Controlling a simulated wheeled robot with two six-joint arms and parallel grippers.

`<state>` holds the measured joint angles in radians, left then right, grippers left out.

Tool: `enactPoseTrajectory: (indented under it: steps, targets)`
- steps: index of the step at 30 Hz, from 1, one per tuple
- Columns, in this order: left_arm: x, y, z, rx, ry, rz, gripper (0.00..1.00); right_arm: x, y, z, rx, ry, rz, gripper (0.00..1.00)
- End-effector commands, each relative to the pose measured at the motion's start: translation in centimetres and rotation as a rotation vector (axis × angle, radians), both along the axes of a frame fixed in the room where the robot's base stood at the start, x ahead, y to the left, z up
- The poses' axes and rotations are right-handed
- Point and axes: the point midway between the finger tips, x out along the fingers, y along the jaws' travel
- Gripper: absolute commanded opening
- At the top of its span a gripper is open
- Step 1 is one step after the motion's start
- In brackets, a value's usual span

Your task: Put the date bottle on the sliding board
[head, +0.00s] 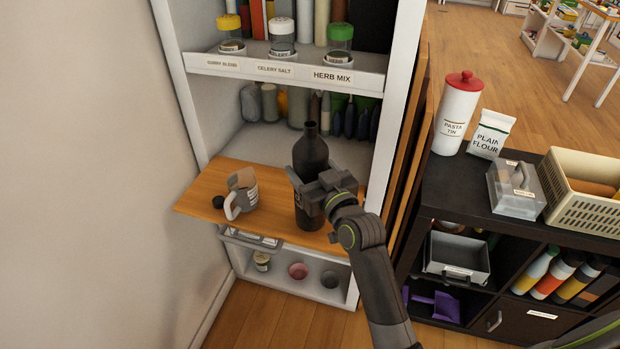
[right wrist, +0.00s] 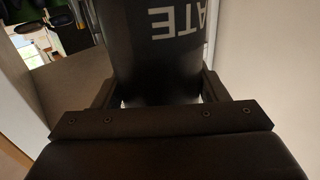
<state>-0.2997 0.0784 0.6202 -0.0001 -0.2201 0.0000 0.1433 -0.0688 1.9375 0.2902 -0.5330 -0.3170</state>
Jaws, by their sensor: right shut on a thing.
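The date bottle (head: 311,155) is dark, with a narrow neck, and upright. The right wrist view shows its pale letters "ATE" upside down on the bottle (right wrist: 150,55). My right gripper (head: 318,187) is shut around the bottle's body and hides part of it. The sliding board (head: 270,193) is a wooden board pulled out from the shelf. The bottle's base is over the right part of the board; I cannot tell whether it touches. My left gripper is not in view.
Labelled jars (head: 282,40) stand on the shelf above. A dark cabinet (head: 455,190) stands at the right. The board's middle is free.

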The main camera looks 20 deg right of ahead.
Motion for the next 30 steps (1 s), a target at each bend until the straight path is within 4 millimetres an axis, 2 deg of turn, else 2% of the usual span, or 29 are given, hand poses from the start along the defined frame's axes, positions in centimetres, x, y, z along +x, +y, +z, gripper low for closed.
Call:
enactPoseTrajectory:
  steps: [6, 18, 19, 23, 30]
  targets:
    - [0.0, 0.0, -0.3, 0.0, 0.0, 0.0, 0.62, 0.0, 0.0, -2.1, 0.002, -0.006, 0.0, 0.1]
    - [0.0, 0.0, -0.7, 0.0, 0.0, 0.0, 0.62, 0.0, 0.0, -2.5, 0.002, -0.008, 0.0, 0.1]
    - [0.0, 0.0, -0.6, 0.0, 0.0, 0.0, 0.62, 0.0, 0.0, -2.7, 0.0, 0.0, 0.0, 0.7]
    - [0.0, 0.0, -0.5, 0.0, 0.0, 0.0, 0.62, 0.0, 0.0, -2.7, 0.0, 0.0, 0.0, 0.88]
    - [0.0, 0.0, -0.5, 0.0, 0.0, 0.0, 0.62, 0.0, 0.0, -2.6, 0.0, 0.0, 0.0, 0.88]
